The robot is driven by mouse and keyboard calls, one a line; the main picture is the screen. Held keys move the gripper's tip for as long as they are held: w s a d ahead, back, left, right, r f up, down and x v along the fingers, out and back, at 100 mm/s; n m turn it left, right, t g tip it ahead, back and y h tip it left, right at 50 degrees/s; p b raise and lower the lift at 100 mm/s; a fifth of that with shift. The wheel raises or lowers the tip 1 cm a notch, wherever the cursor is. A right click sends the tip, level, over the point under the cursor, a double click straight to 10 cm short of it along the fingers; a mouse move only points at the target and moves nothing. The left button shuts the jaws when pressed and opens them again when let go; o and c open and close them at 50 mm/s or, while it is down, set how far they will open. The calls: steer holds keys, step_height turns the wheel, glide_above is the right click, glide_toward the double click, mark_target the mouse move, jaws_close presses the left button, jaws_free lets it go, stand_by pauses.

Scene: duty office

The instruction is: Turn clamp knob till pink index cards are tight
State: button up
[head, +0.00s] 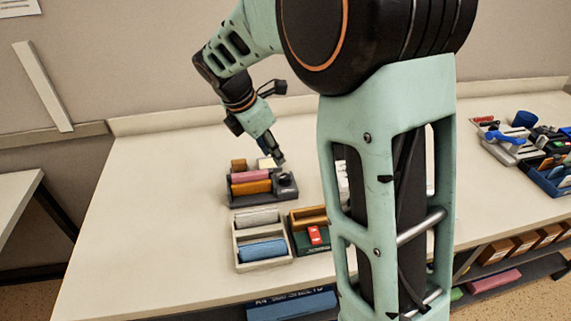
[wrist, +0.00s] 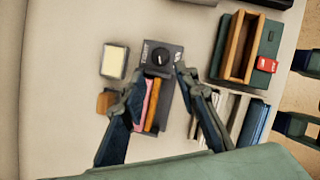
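A dark grey clamp holder (head: 262,199) stands on the bench at centre left of the head view, and it also shows in the wrist view (wrist: 165,113). The pink index cards (head: 249,176) sit in it beside an orange block (head: 251,188); in the wrist view a pink strip (wrist: 143,112) is partly covered by a finger. The round black knob (wrist: 161,57) is at the holder's end, with a light mark on top. My gripper (wrist: 157,86) is open, its fingers apart and empty. In the head view my gripper (head: 277,157) is above the knob end; contact cannot be told.
A pale yellow pad (wrist: 114,61) and a brown block (wrist: 106,102) lie beside the holder. The bench's left side is clear.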

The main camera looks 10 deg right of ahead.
mark_target(285, 176)
steer(key=x, duration=1)
steer(key=shift+d+f, duration=0.1)
steer(key=shift+f, duration=0.2)
jaws_close()
